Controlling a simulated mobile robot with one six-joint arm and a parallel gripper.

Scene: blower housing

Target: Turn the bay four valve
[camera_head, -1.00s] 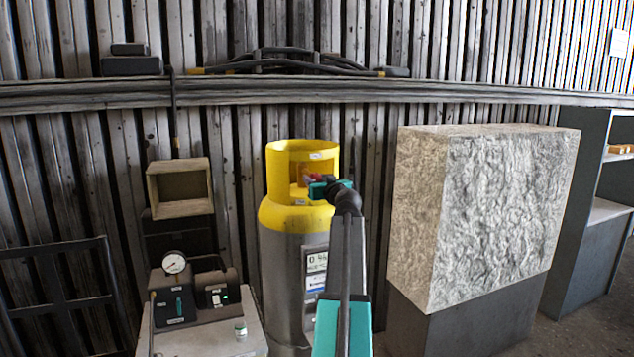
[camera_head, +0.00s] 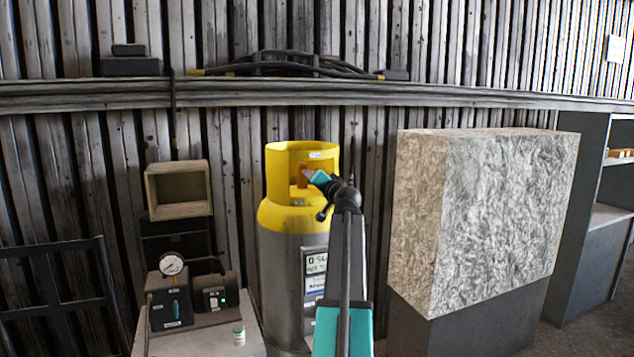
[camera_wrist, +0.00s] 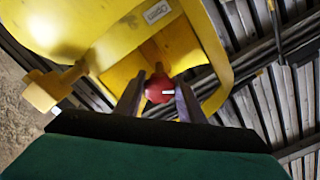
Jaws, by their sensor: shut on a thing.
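A grey cylinder with a yellow top and collar (camera_head: 285,217) stands against the wall in the head view. My gripper (camera_head: 307,174) reaches into the opening of the yellow collar. In the wrist view a red round knob (camera_wrist: 159,88) with a white mark sits between the two fingers of my gripper (camera_wrist: 160,92), which is shut on it. The yellow collar (camera_wrist: 215,60) curves around the knob and fingers. A yellow side fitting (camera_wrist: 50,88) shows at the left. In the head view the knob is mostly hidden by my gripper.
A bench (camera_head: 205,342) with a pressure gauge (camera_head: 171,264) and small devices stands at the left. An open box (camera_head: 178,190) is above it. A large rough block (camera_head: 490,210) on a dark base stands at the right. A rail (camera_head: 400,96) runs along the wall.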

